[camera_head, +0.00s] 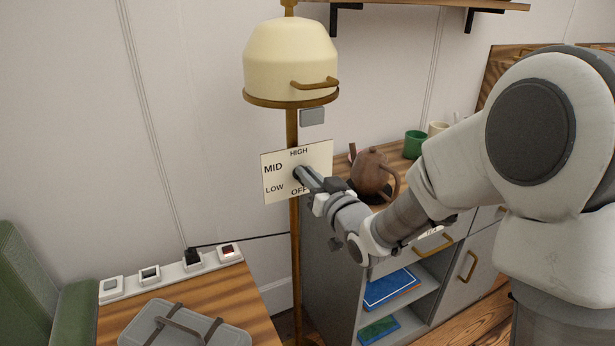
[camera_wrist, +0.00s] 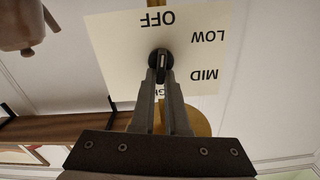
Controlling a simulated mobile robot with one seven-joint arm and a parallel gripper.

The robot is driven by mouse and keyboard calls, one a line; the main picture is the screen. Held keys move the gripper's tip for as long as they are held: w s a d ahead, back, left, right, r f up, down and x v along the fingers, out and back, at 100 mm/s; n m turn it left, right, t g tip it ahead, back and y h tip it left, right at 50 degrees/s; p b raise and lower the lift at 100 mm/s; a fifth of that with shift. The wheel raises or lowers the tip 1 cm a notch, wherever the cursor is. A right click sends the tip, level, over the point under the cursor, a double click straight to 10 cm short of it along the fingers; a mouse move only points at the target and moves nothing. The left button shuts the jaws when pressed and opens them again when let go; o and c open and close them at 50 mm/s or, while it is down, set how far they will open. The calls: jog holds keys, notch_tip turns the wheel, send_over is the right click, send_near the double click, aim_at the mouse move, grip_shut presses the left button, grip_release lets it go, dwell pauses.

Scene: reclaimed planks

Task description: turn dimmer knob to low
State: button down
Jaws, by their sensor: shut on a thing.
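The dimmer plate (camera_head: 283,160) is a cream square on the lamp's brass pole, printed OFF, LOW, MID and HIGH. The small dark dimmer knob (camera_wrist: 159,54) sits at the plate's centre; in the wrist view the plate appears upside down. My gripper (camera_wrist: 162,74) is shut on the knob, with both fingertips on it. A pale bar shows on the knob, roughly upright in the wrist view; I cannot tell which label it points to. In the head view my gripper (camera_head: 304,176) reaches the plate from the right and hides most of the knob.
The cream lamp shade (camera_head: 291,60) with a brass handle is above the plate. A brown teapot (camera_head: 373,174) stands on the cabinet close to my gripper, with a green cup (camera_head: 414,144) behind. A grey case (camera_head: 184,325) and power strip (camera_head: 170,273) lie on the table at lower left.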

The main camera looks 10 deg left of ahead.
jog(key=m, duration=0.5)
jog(key=shift+w+d+m, duration=0.25)
jog(key=shift+d+m, duration=0.05)
jog(key=shift+w+d+f+m+p, duration=0.15)
jog(key=shift+m+p, duration=0.1)
jog(key=shift+m, duration=0.8)
jog(key=shift+s+a+f+m+p, duration=0.1)
jog(key=shift+m+p, duration=0.15)
jog(key=shift+m, duration=0.8)
jog(key=c, duration=0.9)
grip_release()
jog(key=shift+d+f, duration=0.1)
